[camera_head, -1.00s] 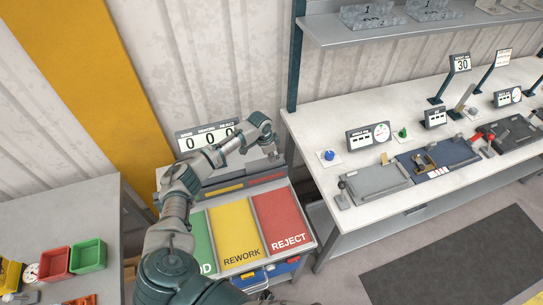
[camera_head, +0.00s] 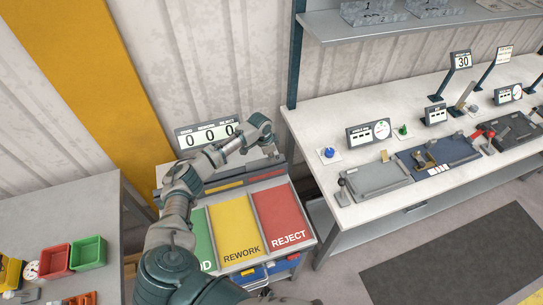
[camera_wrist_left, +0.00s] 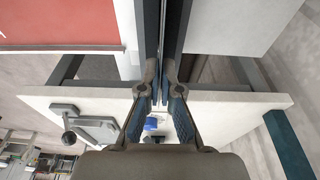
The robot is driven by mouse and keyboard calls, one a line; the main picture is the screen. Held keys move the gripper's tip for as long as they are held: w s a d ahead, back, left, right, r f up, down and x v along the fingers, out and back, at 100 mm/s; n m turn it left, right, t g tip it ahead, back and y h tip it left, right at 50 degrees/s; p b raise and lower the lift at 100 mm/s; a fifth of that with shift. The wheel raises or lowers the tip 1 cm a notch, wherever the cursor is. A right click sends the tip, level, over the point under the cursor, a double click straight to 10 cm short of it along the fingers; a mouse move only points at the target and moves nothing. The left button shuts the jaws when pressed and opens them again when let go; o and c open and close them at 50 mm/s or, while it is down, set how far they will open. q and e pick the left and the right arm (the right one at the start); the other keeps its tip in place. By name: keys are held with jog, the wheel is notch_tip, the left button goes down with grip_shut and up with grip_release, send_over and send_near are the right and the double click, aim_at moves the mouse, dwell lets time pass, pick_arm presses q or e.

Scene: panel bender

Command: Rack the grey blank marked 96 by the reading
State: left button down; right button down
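My left gripper (camera_head: 275,152) hangs above the back of the sorting stand, near the gap between stand and bench. In the left wrist view its fingers (camera_wrist_left: 160,85) run close together; I cannot tell whether they are open, shut or gripping something thin. No blank marked 96 can be made out. The stand has a green tray (camera_head: 202,242), partly hidden by my arm, a yellow REWORK tray (camera_head: 236,226) and a red REJECT tray (camera_head: 281,212). Behind it a counter (camera_head: 189,141) shows zeros. A gauge display (camera_head: 368,133) stands on the bench. My right gripper is out of view.
The white bench (camera_head: 330,112) carries a grey fixture (camera_head: 380,179), a blue fixture (camera_head: 455,150), a blue knob (camera_head: 329,153) and a sign reading 30 (camera_head: 461,60). A shelf (camera_head: 400,28) is above. Red (camera_head: 56,259) and green (camera_head: 88,252) bins sit on the left table.

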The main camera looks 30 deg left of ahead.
pick_arm(q)
jog(key=c, duration=1.2)
grip_release()
jog(key=shift+c, duration=0.2)
jog(key=v, duration=1.1)
jog(key=shift+r, duration=0.35)
jog(key=shift+a, duration=0.1)
